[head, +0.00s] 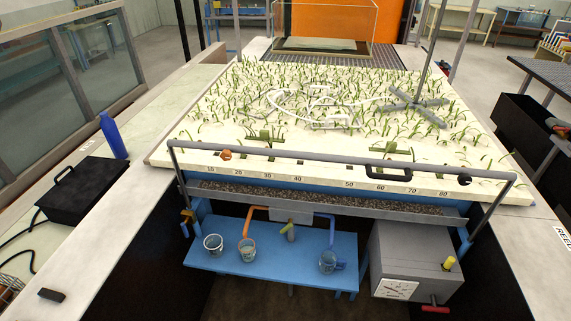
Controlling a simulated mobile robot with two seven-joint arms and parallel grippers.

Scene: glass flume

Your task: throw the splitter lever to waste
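The splitter (292,216) is a small grey box under the front edge of the planted bed. An orange pipe (254,219) leaves it to the left and bends down over a glass beaker (247,252). A blue pipe (327,222) leaves it to the right and bends down toward another beaker (328,262). A short lever with a greenish grip (290,231) sits at the front of the splitter, leaning slightly. I cannot read any waste marking. Neither of my grippers shows in the head view.
A blue shelf (279,270) carries the beakers, including one at the left (212,246). A grey rail (340,158) crosses in front of the planted bed (300,110). A grey box (405,258) with yellow and red handles stands at the right.

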